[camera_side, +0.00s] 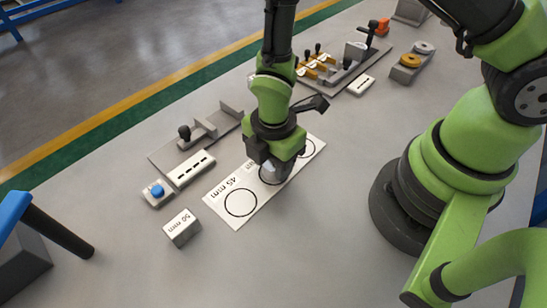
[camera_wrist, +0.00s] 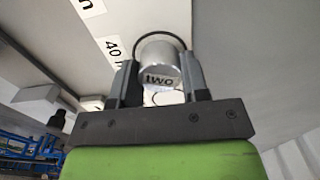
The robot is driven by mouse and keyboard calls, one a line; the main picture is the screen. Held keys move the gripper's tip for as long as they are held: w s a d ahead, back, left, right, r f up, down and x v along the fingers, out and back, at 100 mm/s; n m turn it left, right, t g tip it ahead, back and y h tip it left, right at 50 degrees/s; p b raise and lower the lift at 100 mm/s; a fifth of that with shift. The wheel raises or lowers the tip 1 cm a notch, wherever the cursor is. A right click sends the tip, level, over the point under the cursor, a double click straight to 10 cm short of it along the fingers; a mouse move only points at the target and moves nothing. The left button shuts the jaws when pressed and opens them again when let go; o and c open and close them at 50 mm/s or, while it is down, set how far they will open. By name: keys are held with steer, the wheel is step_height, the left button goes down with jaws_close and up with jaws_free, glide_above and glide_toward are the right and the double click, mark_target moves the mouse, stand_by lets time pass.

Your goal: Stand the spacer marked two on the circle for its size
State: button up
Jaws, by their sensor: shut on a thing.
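My gripper (camera_side: 272,168) points down over the white card (camera_side: 217,198) and is shut on a silver cylindrical spacer. In the wrist view the spacer (camera_wrist: 158,58) sits between both fingers, with a label reading "two" facing the camera. The card has a row of black circles; the near one (camera_side: 240,203) is empty and marked "45 mm". The spacer is at the middle circle (camera_wrist: 160,35), whose outline shows around its far side beside a partly hidden "40" label. I cannot tell whether the spacer touches the card. The far circle (camera_side: 306,149) is partly visible and looks empty.
A block marked "50 mm" (camera_side: 182,228) stands left of the card. A blue button box (camera_side: 157,192), a plate with black dashes (camera_side: 191,169) and a grey fixture (camera_side: 205,130) lie behind. More fixtures (camera_side: 345,68) stand at the back. The table front is clear.

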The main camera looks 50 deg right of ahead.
steer(key=o, duration=1)
steer(key=shift+o, duration=0.2)
step_height(320, 180, up, 12)
steer(key=shift+r, duration=0.25)
steer(key=s+d+r+m+t+y, duration=0.1)
steer(key=s+d+r+m+t, duration=0.2)
steer(key=r+m, duration=0.5)
steer(key=s+d+r+m+t+y, duration=0.1)
steer(key=s+d+r+m+t, duration=0.3)
steer(key=m, duration=1)
steer(key=v, duration=0.6)
steer(key=shift+w+d+r, duration=0.15)
steer(key=shift+w+r, duration=0.05)
steer(key=shift+r, duration=0.2)
